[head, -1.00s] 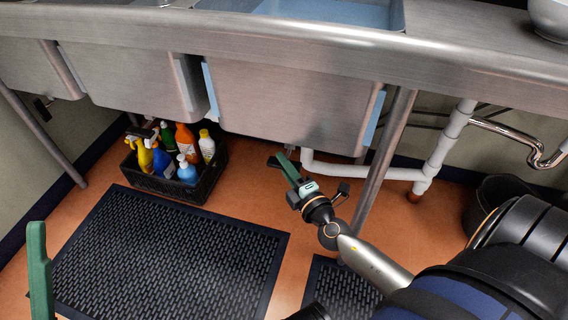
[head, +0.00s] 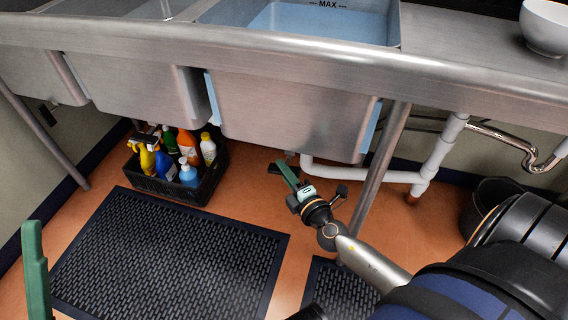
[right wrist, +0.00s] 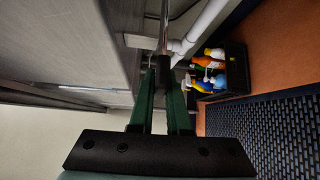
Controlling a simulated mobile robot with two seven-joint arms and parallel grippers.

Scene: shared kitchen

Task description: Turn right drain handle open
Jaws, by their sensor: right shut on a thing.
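The right drain handle (head: 272,168) is a small dark piece under the right-hand sink basin (head: 290,115), by the start of a white drain pipe. My right gripper (head: 284,172) reaches up from the lower right, with its green fingers shut on the handle. In the right wrist view, the fingertips (right wrist: 163,66) meet just below a silver pipe and hide most of the handle. Its exact angle is hard to tell. Only a green finger of my left gripper (head: 36,270) shows at the left edge, so its opening cannot be judged.
A metal leg (head: 381,160) stands right of the handle. White piping (head: 390,176) runs behind it. A black crate (head: 205,184) of several bottles sits on the floor at left. Black mats (head: 170,250) lie in front. A white bowl (head: 547,28) stands on the counter.

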